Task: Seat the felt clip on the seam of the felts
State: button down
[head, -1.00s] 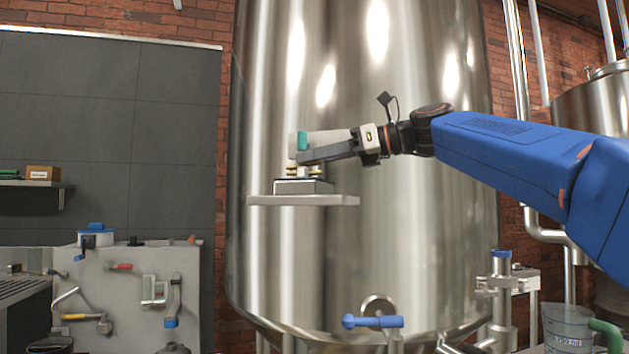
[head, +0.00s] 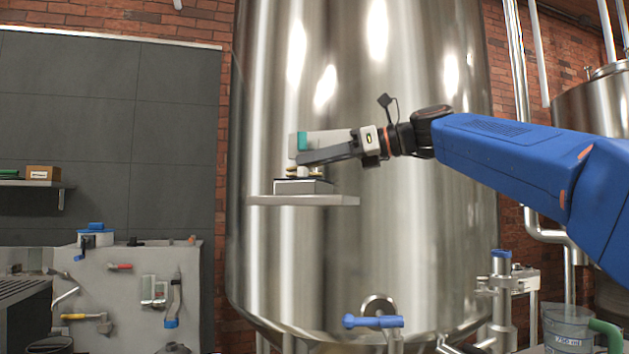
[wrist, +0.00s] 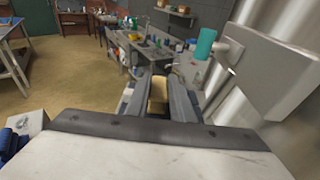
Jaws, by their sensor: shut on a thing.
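My gripper (head: 303,159) reaches in from the right, its dark fingers just above a small shelf on the big steel tank. In the wrist view, my gripper (wrist: 158,100) is shut on a tan piece (wrist: 158,96), which looks like the felt clip. I cannot make out the seam, or whether the held piece touches what is below.
The grey shelf (head: 330,201) juts out in front of the tank (head: 400,240). A teal part (head: 302,141) is close beside the fingers. In the wrist view, a large grey block (wrist: 275,80) is close on the right. A blue-handled valve (head: 373,322) sits lower on the tank.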

jog(key=shift+f, duration=0.3)
dwell(1.0)
jog(key=c, duration=1.9)
grip_release()
jog(key=shift+o, duration=0.2)
jog(key=shift+v, duration=1.75)
jog(key=o, duration=0.6)
jog(key=shift+c, duration=0.2)
jog(key=c, duration=0.6)
jog(key=shift+o, duration=0.2)
